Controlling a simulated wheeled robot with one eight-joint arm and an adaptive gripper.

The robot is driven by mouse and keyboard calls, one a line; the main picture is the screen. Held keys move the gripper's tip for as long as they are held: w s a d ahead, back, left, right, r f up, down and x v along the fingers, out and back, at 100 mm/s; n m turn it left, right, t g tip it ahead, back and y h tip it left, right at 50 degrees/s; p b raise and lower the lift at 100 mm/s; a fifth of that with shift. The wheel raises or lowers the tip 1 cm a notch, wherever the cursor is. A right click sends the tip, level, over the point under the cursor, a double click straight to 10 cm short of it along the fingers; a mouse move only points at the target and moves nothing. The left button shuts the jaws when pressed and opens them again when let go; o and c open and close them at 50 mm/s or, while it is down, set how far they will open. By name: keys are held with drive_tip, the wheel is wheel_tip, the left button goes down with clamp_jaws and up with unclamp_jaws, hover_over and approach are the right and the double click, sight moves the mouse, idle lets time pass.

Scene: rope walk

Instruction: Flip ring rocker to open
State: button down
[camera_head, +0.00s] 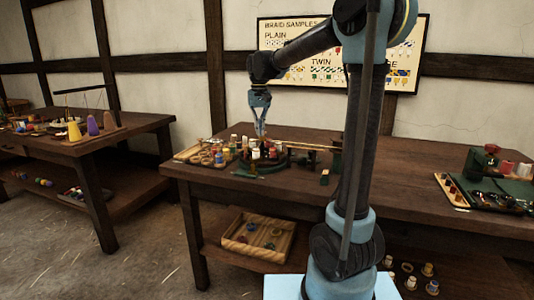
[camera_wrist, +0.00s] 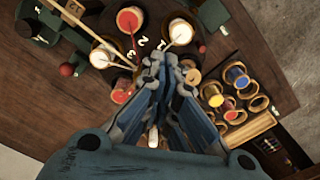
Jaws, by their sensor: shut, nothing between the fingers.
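A round green braiding stand (camera_head: 262,165) with upright bobbins stands on the table under my gripper (camera_head: 261,134). Contact cannot be told.
A wooden tray of thread spools (camera_wrist: 236,100) lies beside the stand. Pale rods (camera_head: 305,147) extend from the stand to the right. A small green block (camera_head: 324,177) stands nearby on the table (camera_head: 395,185). A tool tray (camera_head: 490,192) lies far right; the tabletop between is clear.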

drive_tip(key=shift+f, duration=0.2)
wheel_tip(320, 180, up, 8)
idle(1.3)
